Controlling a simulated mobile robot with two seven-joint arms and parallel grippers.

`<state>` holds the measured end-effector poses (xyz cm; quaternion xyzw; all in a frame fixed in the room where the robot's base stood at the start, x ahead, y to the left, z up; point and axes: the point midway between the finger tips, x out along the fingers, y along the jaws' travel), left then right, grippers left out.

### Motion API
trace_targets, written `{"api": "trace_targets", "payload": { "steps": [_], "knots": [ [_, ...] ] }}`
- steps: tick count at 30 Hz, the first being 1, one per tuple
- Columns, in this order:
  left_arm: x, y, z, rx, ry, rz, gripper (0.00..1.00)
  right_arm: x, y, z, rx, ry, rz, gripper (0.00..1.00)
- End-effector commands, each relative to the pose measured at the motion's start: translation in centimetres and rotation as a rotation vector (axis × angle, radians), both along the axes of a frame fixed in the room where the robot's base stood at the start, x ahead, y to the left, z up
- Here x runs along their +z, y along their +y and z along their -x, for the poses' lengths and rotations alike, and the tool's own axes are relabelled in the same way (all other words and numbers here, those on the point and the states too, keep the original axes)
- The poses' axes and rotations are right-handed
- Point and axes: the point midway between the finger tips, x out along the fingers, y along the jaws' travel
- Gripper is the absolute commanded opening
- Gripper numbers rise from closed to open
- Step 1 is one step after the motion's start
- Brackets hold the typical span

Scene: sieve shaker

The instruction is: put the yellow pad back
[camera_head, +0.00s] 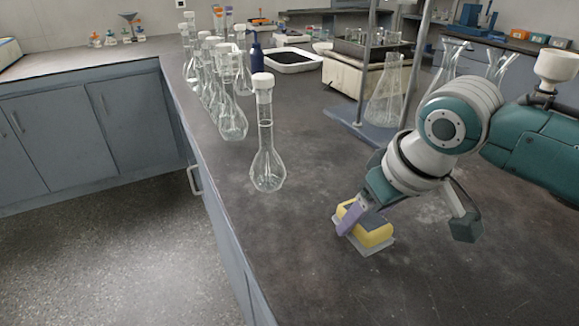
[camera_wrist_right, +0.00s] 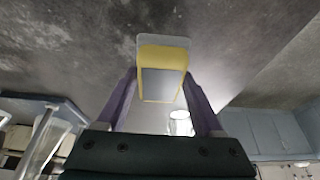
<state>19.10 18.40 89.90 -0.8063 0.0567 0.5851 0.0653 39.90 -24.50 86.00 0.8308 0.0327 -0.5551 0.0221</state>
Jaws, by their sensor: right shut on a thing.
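The yellow pad (camera_head: 376,236), a small block with a dark grey face, sits on or just over a flat light grey plate (camera_head: 380,249) on the dark bench top. I cannot tell whether it touches the plate. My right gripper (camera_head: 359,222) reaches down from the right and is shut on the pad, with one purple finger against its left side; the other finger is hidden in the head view. In the right wrist view the pad (camera_wrist_right: 160,55) lies between both fingers, with the plate's pale edge (camera_wrist_right: 184,42) beyond it. My left gripper is not in view.
A stoppered glass flask (camera_head: 268,165) stands left of the pad, with a row of glassware (camera_head: 215,85) behind it. A stand (camera_head: 375,130) with a conical flask (camera_head: 386,100) is behind my right arm. The bench in front of the pad is clear.

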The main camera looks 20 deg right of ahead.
Motion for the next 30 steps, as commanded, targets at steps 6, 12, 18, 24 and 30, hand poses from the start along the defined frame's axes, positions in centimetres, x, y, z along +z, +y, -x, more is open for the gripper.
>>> {"api": "trace_targets", "payload": {
  "steps": [6, 12, 18, 24, 30],
  "knots": [
    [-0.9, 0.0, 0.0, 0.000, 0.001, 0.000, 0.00, -2.3, 0.0, 0.0, 0.000, 0.000, 0.000, 0.06],
    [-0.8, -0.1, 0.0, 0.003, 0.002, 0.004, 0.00, -2.2, 0.0, 0.0, 0.000, -0.001, 0.000, 0.06],
    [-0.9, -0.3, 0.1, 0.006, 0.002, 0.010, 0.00, -2.5, 0.0, 0.0, 0.000, -0.001, 0.000, 0.75],
    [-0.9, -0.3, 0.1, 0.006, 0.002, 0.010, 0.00, -2.5, 0.0, 0.0, 0.000, 0.000, 0.000, 0.98],
    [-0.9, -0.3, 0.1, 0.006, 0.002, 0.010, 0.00, -2.4, 0.0, 0.0, 0.000, 0.000, 0.000, 0.99]
  ]
}}
